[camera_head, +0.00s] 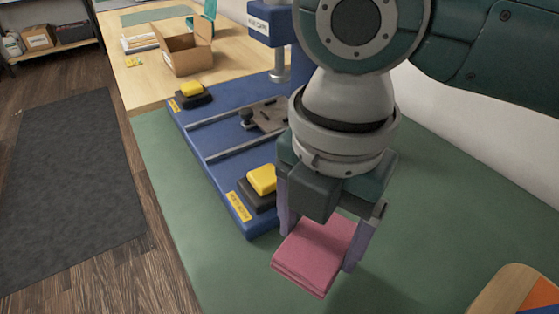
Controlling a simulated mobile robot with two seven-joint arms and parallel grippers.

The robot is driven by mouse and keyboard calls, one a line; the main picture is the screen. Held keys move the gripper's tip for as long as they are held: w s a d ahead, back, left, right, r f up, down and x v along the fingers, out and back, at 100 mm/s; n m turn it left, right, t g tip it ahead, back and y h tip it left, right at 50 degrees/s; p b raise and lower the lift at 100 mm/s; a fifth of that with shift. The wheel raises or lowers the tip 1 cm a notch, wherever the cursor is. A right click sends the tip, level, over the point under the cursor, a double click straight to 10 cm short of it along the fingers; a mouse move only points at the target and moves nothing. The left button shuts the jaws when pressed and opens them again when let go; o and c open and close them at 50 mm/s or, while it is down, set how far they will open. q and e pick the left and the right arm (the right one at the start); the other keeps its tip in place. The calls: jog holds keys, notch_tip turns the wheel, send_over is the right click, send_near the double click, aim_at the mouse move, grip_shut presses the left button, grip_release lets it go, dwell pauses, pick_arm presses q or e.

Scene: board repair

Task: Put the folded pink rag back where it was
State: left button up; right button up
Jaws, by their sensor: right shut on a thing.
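The folded pink rag (312,260) is in the lower middle of the head view. My right gripper (325,236) points down and is shut on the rag, with one finger at each side of it. The rag lies roughly flat between the fingers, over the green mat (420,205). I cannot tell whether it touches the mat or hangs just above it. My left gripper is not in view.
A blue press base (219,170) with two yellow buttons (192,89) stands left of my right gripper. An open cardboard box (187,56) sits behind it on the wooden table. A round-cornered wooden item (497,293) lies at lower right. The mat between is clear.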

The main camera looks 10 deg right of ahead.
aim_at(313, 265)
notch_tip(313, 265, down, 6)
jog(key=shift+r+b, duration=0.1)
jog(key=shift+b, duration=0.7)
jog(key=shift+f, duration=0.4)
jog(key=shift+f, duration=0.1)
jog(key=o, duration=1.2)
jog(key=shift+c, duration=0.2)
